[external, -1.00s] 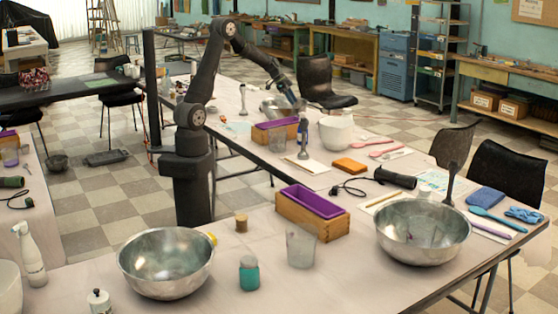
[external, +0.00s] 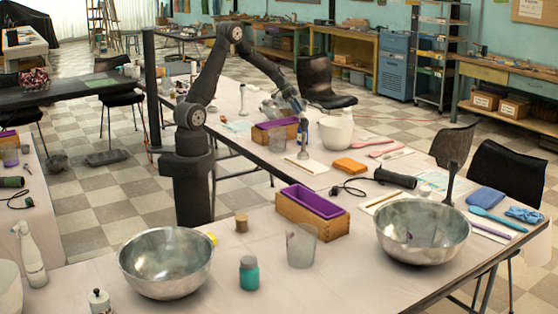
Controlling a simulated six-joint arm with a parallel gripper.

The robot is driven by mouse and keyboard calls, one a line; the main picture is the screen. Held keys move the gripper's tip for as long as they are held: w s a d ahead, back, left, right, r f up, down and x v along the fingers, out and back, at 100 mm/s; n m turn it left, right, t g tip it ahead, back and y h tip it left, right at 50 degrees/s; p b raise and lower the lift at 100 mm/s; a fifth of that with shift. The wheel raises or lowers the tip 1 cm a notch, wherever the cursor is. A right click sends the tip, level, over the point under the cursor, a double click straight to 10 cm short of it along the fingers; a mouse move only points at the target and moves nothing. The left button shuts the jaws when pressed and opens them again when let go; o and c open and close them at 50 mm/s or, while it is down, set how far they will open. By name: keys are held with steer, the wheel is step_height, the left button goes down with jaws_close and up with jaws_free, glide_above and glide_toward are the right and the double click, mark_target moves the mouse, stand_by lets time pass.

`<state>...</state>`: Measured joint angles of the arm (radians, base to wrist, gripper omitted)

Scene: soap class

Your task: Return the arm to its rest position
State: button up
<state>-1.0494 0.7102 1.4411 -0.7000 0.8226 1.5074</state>
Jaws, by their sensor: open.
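My gripper (external: 298,110) is at the end of my dark arm, which reaches up from its base and then down to the right over the far part of the work table. It is small in the view, and I see nothing held in it. It is above the area between a purple-lined wooden mould (external: 275,131) and a white pitcher (external: 338,129). A metal bowl (external: 272,108) behind it is partly hidden by my arm. A stick blender (external: 303,138) stands just below and in front of it; I cannot tell the exact gap.
The near table holds two large steel bowls (external: 166,262) (external: 423,231), a second purple-lined mould (external: 311,212), a clear beaker (external: 300,244) and a teal-bottomed jar (external: 249,273). Space above the tables is mostly open.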

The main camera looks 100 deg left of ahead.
mark_target(303, 116)
steer(key=x, duration=0.5)
steer(key=shift+w+f, duration=0.1)
steer(key=shift+f, duration=0.1)
step_height(303, 116, up, 2)
steer(key=shift+r, duration=0.85)
